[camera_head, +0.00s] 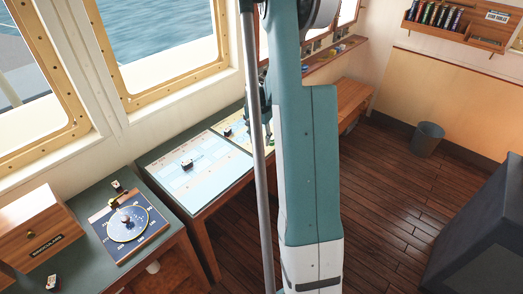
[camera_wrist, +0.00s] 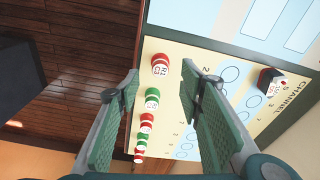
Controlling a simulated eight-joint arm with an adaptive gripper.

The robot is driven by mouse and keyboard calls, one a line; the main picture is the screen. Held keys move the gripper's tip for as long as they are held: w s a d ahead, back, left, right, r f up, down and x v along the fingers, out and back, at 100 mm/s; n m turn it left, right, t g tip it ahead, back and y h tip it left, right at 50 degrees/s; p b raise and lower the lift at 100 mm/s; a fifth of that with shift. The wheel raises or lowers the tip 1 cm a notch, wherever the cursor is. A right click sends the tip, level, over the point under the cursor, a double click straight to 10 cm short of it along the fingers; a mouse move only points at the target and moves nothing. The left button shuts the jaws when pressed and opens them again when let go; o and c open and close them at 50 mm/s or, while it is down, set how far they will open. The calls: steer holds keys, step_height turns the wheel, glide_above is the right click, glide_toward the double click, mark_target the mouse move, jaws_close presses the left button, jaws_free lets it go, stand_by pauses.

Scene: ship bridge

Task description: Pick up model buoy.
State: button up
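Several small red-and-white and green-and-white pieces stand in a row along the edge of a yellow channel chart in the wrist view. The largest-looking is a red one (camera_wrist: 160,64), followed by a green one (camera_wrist: 152,98) and another red one (camera_wrist: 146,123). I cannot tell which is the model buoy. My gripper (camera_wrist: 161,80) is open, with green padded fingers on either side of the row in the picture, and holds nothing. The head view hides the row behind my arm.
In the head view, a blue chart (camera_head: 190,165) lies on the desk, with a wooden box (camera_head: 38,226) and dial board (camera_head: 128,224) nearer. A bin (camera_head: 427,139) stands on the open floor.

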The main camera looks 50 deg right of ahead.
mark_target(261, 146)
steer(key=shift+f, duration=0.45)
steer(key=shift+f, duration=0.1)
steer(key=shift+w+d+f, duration=0.1)
steer(key=shift+d+f, duration=0.05)
steer(key=shift+f, duration=1.1)
steer(key=shift+d+f, duration=0.15)
steer(key=shift+f, duration=1.1)
steer(key=c, duration=0.8)
